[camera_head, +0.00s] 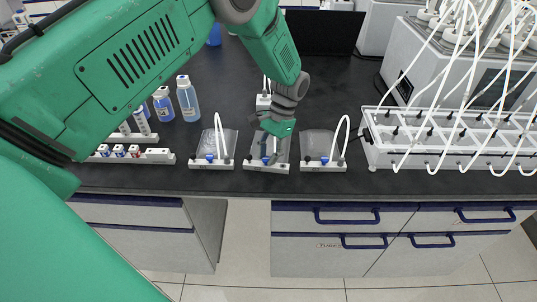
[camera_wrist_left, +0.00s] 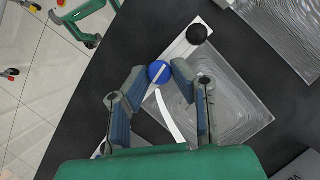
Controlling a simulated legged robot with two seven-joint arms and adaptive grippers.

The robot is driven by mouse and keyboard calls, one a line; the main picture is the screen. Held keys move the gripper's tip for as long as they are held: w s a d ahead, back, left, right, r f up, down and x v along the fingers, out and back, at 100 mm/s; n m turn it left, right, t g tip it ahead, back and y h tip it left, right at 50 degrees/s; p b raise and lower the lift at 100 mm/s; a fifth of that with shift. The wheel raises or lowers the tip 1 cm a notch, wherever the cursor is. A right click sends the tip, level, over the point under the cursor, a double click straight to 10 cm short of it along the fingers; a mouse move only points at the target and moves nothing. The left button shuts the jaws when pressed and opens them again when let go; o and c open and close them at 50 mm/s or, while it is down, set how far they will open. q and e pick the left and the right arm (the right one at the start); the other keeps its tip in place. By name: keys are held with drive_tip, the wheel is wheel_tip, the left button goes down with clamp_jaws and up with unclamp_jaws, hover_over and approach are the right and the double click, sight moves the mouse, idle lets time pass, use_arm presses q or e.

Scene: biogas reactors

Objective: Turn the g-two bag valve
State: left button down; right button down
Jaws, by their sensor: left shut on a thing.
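Three flat clear bags on white holders lie in a row near the counter's front edge: a left bag (camera_head: 213,148), a middle bag (camera_head: 281,152) and a right bag (camera_head: 320,145). Their labels are too small to read surely. My left gripper (camera_head: 267,158) reaches down over the middle bag and partly hides it. In the left wrist view, its two fingertips (camera_wrist_left: 160,70) are closed on the sides of a round blue valve (camera_wrist_left: 158,71) with a pale bar across its top. A black knob (camera_wrist_left: 196,34) is on the same white strip, apart from the fingers. My right gripper is not in view.
Bottles (camera_head: 187,100) and a low white rack (camera_head: 155,156) of small vials are at left. Drawers (camera_head: 340,220) are below the edge.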

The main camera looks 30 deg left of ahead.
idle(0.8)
use_arm(q)
drive_tip(key=c, duration=1.4)
unclamp_jaws()
drive_tip(key=shift+o, duration=0.2)
drive_tip(key=shift+r, duration=0.1)
